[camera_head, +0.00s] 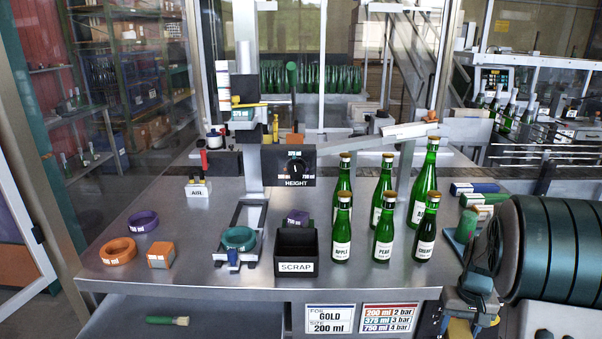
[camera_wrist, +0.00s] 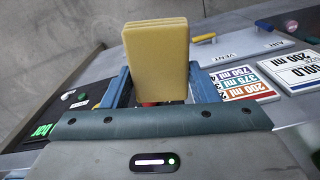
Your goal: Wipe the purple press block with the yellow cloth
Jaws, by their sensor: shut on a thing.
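The yellow cloth (camera_wrist: 157,55) is a folded, flat pad standing up between the two blue fingers of my gripper (camera_wrist: 158,82) in the wrist view. My gripper (camera_head: 464,318) is shut on it, low at the right in the head view, off the table's front right corner; a bit of the yellow cloth (camera_head: 459,329) shows there. The purple press block (camera_head: 297,217) is small, with a white label, and shows just behind the scrap bin; its lower part is hidden. My gripper is well to the right of it, and the cloth is apart from it.
The black scrap bin (camera_head: 296,264) stands before the purple block. Several green bottles (camera_head: 384,240) stand right of it. A teal ring (camera_head: 239,238) sits in a fixture left of it. An orange block (camera_head: 160,254), orange ring (camera_head: 118,251) and purple ring (camera_head: 143,221) lie farther left.

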